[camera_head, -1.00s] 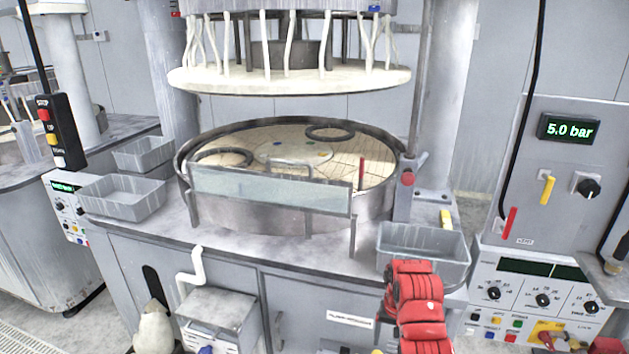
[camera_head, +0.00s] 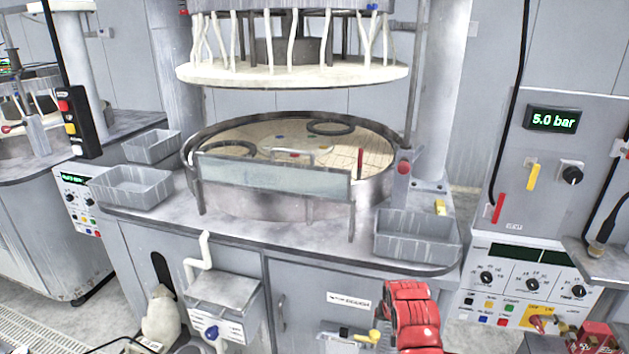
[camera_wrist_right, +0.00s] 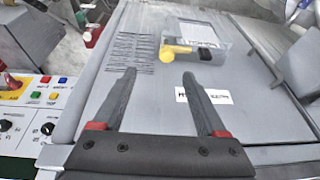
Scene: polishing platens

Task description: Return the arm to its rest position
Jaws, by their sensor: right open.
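My right arm (camera_head: 410,318) shows as red links at the lower edge of the head view, in front of the machine's cabinet and below the right grey basin. In the right wrist view my right gripper (camera_wrist_right: 160,73) has its two dark fingers spread, with nothing between them. Beyond the fingers is the grey cabinet front with a white label (camera_wrist_right: 205,96). A yellow knob (camera_wrist_right: 178,54) lies just past the fingertips in that view. I cannot tell whether it touches them. My left gripper is not in view.
The polishing machine has a round platen pan (camera_head: 370,190) with dark rings inside, under a raised upper plate (camera_head: 290,73). Grey basins stand at left (camera_head: 130,187) and right (camera_head: 418,238). A control panel (camera_head: 525,283) stands at the right. Floor (camera_head: 110,315) shows at lower left.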

